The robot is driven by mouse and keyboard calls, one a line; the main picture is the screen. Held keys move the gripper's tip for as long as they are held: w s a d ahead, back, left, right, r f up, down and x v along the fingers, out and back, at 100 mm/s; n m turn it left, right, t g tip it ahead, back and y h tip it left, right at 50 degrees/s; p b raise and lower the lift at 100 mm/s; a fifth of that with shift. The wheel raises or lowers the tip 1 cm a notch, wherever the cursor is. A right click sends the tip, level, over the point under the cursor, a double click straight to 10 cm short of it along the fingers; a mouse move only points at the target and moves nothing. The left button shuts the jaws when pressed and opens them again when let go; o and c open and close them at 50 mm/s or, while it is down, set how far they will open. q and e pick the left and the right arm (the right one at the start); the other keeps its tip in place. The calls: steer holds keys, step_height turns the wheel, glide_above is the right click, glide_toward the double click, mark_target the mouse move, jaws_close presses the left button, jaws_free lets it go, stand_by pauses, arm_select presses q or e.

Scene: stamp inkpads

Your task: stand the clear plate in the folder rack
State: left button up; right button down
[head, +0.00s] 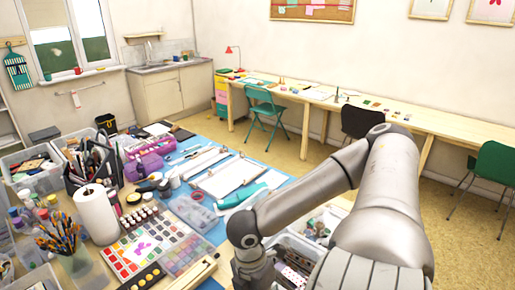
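I cannot pick out the clear plate or the folder rack for sure in the head view. Pale flat sheets or boards (230,177) lie on the blue-covered table, but I cannot tell whether any of them is clear. One grey arm of mine, seemingly the right, reaches in from the lower right and bends down over the near table side. Its wrist end is at the bottom edge of the view, and its fingers do not show. My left gripper does not show either. The arm hides part of the table's right side.
The table is crowded: a paper towel roll (97,213), a paint palette (137,250), a brush cup (70,254), a teal tool (241,196) and a purple case (143,166). Bins stand at left and under my arm. Open floor (312,180) lies beyond, before a long wall desk with chairs.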

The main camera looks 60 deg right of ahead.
steer(key=shift+f, duration=0.35)
steer(key=c, duration=1.6)
jaws_free()
steer(key=shift+o, duration=0.2)
steer(key=shift+r, duration=0.15)
steer(key=r+p, duration=0.4)
steer(key=p, duration=0.1)
steer(key=shift+w+r, duration=0.3)
steer(key=shift+r, duration=0.05)
steer(key=shift+r, duration=0.1)
step_height(320, 180, up, 12)
steer(key=w, duration=0.1)
steer(key=shift+w+d+f, duration=0.2)
steer(key=shift+w, duration=0.2)
